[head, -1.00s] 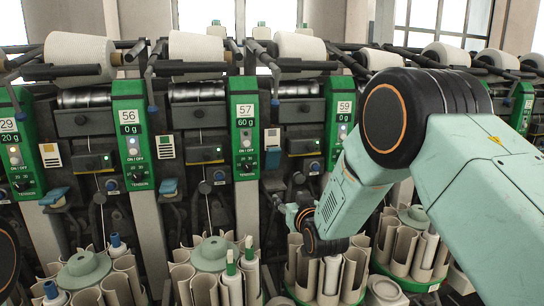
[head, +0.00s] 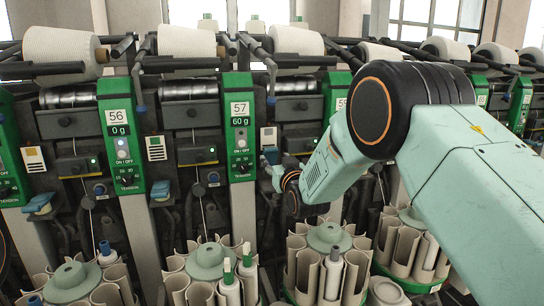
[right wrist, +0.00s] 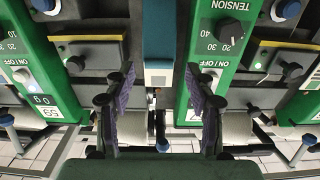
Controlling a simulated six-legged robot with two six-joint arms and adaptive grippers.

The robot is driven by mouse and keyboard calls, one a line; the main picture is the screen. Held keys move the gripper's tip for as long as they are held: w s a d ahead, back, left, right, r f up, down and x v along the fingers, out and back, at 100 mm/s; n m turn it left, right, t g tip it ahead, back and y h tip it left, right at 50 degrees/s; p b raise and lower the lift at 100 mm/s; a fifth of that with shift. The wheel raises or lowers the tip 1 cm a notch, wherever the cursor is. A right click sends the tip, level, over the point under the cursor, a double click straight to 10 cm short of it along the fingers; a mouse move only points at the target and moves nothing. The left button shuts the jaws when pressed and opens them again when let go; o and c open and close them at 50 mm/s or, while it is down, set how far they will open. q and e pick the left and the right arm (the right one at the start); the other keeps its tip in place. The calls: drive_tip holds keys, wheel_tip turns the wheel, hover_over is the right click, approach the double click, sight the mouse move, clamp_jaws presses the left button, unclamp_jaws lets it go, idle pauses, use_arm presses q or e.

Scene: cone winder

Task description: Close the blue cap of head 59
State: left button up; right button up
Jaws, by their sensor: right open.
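The green panel of head 59 (head: 341,104) shows in the head view, largely covered by my right arm. My right gripper (head: 277,174) is in front of the machine, between panel 57 and panel 59; its fingers are small and partly hidden there. In the right wrist view my right gripper (right wrist: 160,74) is open, with two dark fingers apart and nothing between their pads. A blue upright piece, apparently the blue cap (right wrist: 157,38), lies ahead between the fingertips, apart from them. My left gripper is out of view.
Panel 57 (head: 240,125) stands just left of the gripper and panel 56 (head: 121,135) further left. Another blue cap (head: 160,190) is low beside panel 56. Round bobbin holders (head: 326,237) stand below my arm. Yarn cones (head: 297,40) line the top.

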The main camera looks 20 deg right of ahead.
sight(270, 156)
drive_tip(key=w, duration=0.1)
drive_tip(key=w+f, duration=0.1)
drive_tip(key=w, duration=0.2)
drive_tip(key=shift+w+d+f, duration=0.15)
drive_tip(key=shift+w+f, duration=0.15)
drive_tip(key=shift+f, duration=0.05)
drive_tip(key=shift+w+r, duration=0.15)
drive_tip(key=shift+s+r, duration=0.25)
drive_tip(key=shift+r, duration=0.25)
drive_tip(key=shift+w, duration=0.1)
drive_tip(key=shift+w+f, duration=0.55)
drive_tip(key=shift+w, duration=0.1)
drive_tip(key=shift+s+r, duration=0.45)
drive_tip(key=shift+s, duration=0.05)
drive_tip(key=c, duration=0.4)
drive_tip(key=shift+w+f, duration=0.15)
clamp_jaws()
